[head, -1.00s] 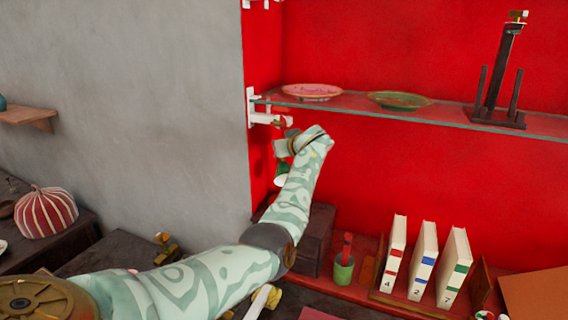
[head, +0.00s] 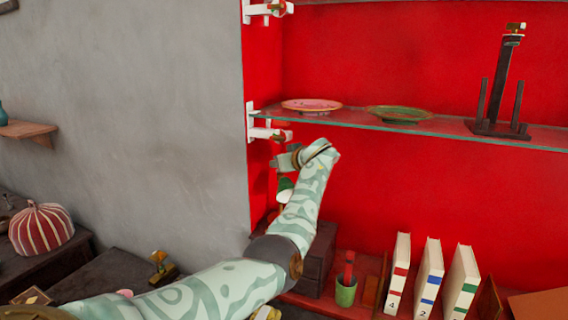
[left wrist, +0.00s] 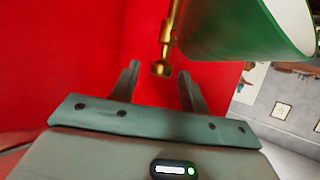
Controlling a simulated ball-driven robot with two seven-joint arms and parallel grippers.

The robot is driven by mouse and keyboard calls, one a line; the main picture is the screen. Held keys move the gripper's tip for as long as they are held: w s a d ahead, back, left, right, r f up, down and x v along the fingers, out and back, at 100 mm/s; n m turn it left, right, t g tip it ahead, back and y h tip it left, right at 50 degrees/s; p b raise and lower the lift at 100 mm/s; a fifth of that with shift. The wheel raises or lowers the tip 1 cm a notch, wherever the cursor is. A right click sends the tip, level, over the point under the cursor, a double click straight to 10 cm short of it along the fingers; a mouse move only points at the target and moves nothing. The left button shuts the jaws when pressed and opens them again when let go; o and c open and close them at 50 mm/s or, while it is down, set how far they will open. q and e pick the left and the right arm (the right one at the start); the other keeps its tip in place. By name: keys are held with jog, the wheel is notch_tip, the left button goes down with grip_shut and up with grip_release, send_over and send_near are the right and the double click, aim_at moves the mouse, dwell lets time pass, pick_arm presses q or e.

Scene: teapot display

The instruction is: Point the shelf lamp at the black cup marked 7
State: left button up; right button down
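The shelf lamp has a green shade (left wrist: 245,28) with a pale inside and a brass stem ending in a small knob (left wrist: 162,68). In the left wrist view the shade fills the upper right. In the head view a small part of the lamp (head: 285,195) shows below the glass shelf's left end, partly behind my arm. My left gripper (left wrist: 159,72) is open, its two fingers apart on either side of the knob's line. I cannot tell whether they touch it. No black cup marked 7 is visible. My right gripper is out of view.
The glass shelf (head: 450,130) holds two plates and a dark wooden stand (head: 497,90). White brackets (head: 262,124) carry its left end. Below stand books (head: 430,275) marked 4, 2 and 7, a green pot (head: 345,292) and a dark box. A grey wall is left.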

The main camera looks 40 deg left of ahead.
pick_arm(q)
jog(key=v, duration=1.6)
jog(key=shift+d, duration=0.2)
